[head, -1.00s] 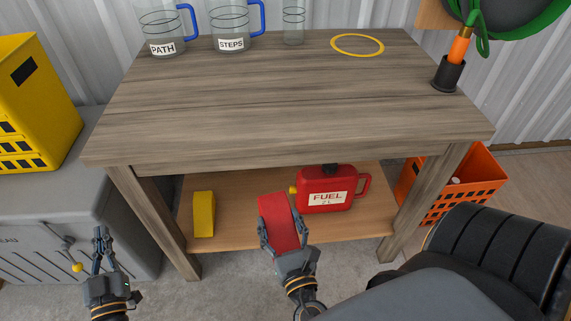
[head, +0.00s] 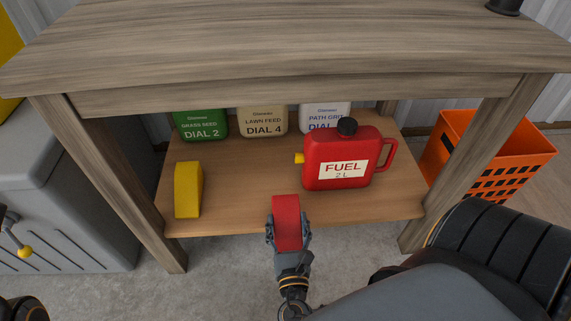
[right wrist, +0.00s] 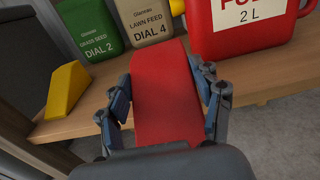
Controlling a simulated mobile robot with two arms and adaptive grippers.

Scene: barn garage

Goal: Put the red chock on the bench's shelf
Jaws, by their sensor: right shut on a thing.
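The red chock (head: 287,218) is held in my right gripper (head: 288,236) at the front edge of the bench's lower shelf (head: 240,205). In the right wrist view the red chock (right wrist: 165,95) sits between both fingers (right wrist: 165,103) and points toward the shelf. Whether it touches the shelf board cannot be told. The bench (head: 300,50) has a grey wooden top above the shelf. Only a small part of my left arm shows at the left edge of the head view; its fingertips cannot be made out there.
On the shelf, a yellow chock (head: 188,190) stands left, a red fuel can (head: 343,150) right, and green (head: 200,125), beige (head: 262,122) and white (head: 325,114) bags behind. Bare shelf lies between yellow chock and can. An orange crate (head: 500,155) stands right of the bench.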

